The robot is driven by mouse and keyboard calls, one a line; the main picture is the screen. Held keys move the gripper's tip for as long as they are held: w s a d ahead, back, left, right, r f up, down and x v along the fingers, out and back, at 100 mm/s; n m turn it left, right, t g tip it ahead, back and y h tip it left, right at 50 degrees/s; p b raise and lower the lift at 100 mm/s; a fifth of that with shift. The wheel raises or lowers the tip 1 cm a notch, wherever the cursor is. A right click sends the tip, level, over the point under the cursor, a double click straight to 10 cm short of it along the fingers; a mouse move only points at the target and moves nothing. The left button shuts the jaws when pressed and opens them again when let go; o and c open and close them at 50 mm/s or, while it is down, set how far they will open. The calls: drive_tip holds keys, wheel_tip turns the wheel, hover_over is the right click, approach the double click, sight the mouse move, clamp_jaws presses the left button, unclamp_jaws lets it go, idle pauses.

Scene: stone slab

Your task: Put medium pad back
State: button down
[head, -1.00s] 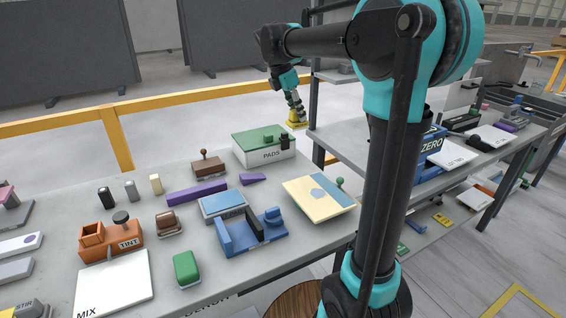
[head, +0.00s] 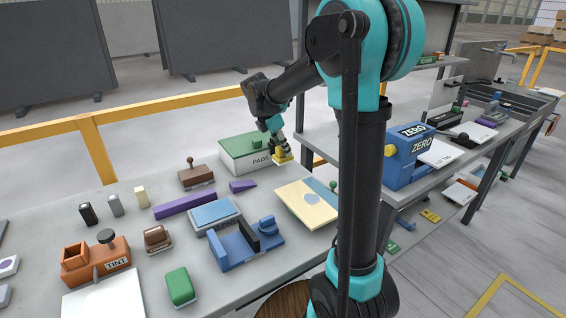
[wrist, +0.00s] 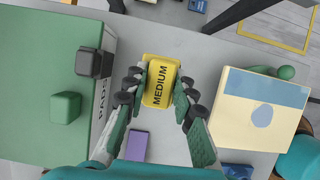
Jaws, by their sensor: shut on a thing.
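The yellow medium pad (wrist: 160,84), with MEDIUM printed on its top, is held between the two fingers of my gripper (wrist: 158,95) in the wrist view. In the head view the yellow pad (head: 284,156) hangs under my gripper (head: 281,148), in front of the right end of the PADS box. The PADS box (head: 235,162) is white with a green top; it fills the left of the wrist view (wrist: 40,130). A green block and a dark block (wrist: 94,63) stand on its top. The pad appears to be beside the box, above the slab.
A cream board with a blue patch (head: 308,203) lies right of the box, with a green knob at its edge. A purple wedge (head: 242,186), a brown stamp (head: 196,176) and a blue holder (head: 245,250) stand nearby. A yellow rail (head: 90,135) runs behind.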

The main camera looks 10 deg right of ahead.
sight(283, 161)
drive_tip(key=shift+f, duration=2.9)
drive_tip(key=shift+f, duration=0.15)
drive_tip(key=c, duration=1.3)
unclamp_jaws()
drive_tip(key=shift+o, duration=0.2)
drive_tip(key=v, duration=1.2)
